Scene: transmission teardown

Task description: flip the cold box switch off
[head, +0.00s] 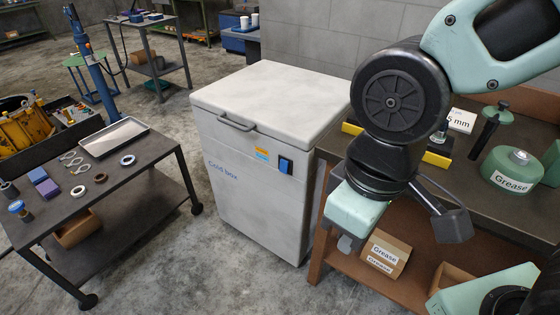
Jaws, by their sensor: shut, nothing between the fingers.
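The cold box (226,160) is a white chest with a closed lid and a grey handle on its front, standing in the middle of the head view. I cannot tell which way the rocker is tipped. My gripper (346,243) hangs at the right of the switch and a little lower, apart from it in the picture, with its short grey fingers shut and empty. My arm hides part of the workbench behind.
A dark workbench (467,165) at the right carries green grease containers (512,172) and a yellow bar (437,159). Grease boxes (384,254) sit on its lower shelf. A wheeled cart (128,180) with a tray and rings stands at the left. Floor before the cold box is clear.

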